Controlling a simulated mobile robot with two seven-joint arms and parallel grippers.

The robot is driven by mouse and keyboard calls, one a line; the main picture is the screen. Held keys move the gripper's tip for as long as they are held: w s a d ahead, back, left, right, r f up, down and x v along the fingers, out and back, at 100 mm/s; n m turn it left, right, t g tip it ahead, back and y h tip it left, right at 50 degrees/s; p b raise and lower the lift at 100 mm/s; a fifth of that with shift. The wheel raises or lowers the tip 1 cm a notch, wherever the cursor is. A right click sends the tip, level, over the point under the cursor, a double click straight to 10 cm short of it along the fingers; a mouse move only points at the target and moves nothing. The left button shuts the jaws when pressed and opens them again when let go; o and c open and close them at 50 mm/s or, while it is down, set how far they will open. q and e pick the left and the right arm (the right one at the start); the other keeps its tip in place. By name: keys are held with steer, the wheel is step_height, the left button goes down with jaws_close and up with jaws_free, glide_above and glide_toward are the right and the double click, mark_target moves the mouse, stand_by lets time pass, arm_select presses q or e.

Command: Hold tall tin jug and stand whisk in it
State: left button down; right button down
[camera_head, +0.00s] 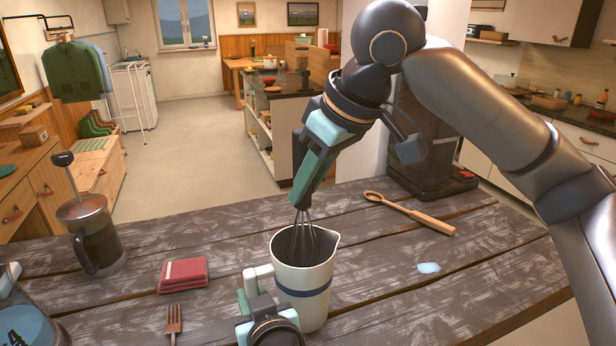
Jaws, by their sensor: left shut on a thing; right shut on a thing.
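The tall tin jug (304,285), cream with a dark blue band, stands upright on the wooden table, its spout to the right. My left gripper (254,294) is low in the picture at the jug's left side, shut on the jug; the exact contact is partly hidden. My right gripper (306,186) is above the jug, pointing down, shut on the whisk. The whisk's wire loops (304,234) hang down into the jug's mouth. Their lower ends are hidden by the jug's wall, so I cannot tell whether they touch the bottom. The whisk's handle is mostly hidden by the gripper.
A French press (92,235) stands at the left, with a folded red cloth (184,274) and a fork (174,322) nearer the jug. A wooden spoon (410,213) lies behind right. A small pale blue piece (428,268) lies right of the jug, with clear table around it.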

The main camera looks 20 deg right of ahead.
steer(key=c, duration=0.6)
jaws_free()
steer(key=shift+r, duration=0.1)
steer(key=v, duration=1.2)
arm_select(q)
steer(key=c, duration=0.6)
jaws_free()
steer(key=shift+c, duration=0.2)
